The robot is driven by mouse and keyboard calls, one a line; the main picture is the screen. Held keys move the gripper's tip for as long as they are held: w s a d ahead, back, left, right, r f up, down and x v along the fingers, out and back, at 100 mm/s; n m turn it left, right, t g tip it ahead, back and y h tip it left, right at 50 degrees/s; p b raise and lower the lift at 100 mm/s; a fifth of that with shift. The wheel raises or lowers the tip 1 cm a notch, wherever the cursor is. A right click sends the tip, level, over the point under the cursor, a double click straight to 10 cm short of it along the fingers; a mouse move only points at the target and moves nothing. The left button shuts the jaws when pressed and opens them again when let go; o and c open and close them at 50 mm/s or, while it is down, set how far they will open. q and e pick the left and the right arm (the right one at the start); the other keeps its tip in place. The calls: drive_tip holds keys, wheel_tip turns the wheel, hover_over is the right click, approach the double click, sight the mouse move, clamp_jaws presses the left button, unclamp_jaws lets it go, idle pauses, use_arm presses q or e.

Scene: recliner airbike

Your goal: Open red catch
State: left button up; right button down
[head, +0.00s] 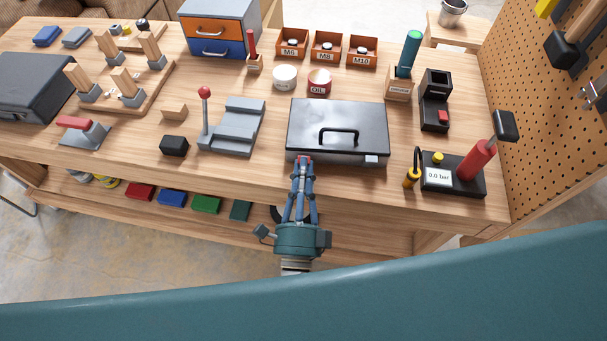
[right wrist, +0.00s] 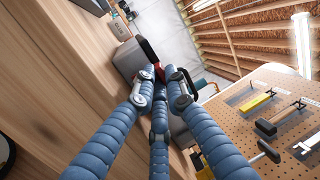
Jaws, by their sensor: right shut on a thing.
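A dark grey toolbox (head: 355,116) with a black handle stands shut near the front edge of the workbench. The red catch (head: 306,158) is on its front at the left. A pale grey catch (head: 371,160) is on its front at the right. My right gripper (head: 304,166) reaches up from the front and is shut on the red catch, fingers covering part of it. In the right wrist view the red catch (right wrist: 149,51) shows just past the fingertips, against the box (right wrist: 129,60). My left gripper is out of view.
A pump unit with a gauge reading 0.0 bar (head: 438,177) stands right of the toolbox. A grey fixture with a red-knobbed lever (head: 231,127) stands to the left. White and red tins (head: 285,76) are behind. A pegboard (head: 545,120) rises at the right.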

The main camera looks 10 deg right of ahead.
drive_tip(key=c, duration=1.8)
unclamp_jaws()
drive_tip(key=shift+o, duration=0.2)
drive_tip(key=shift+s, duration=0.1)
drive_tip(key=v, duration=1.2)
drive_tip(key=shift+c, duration=0.5)
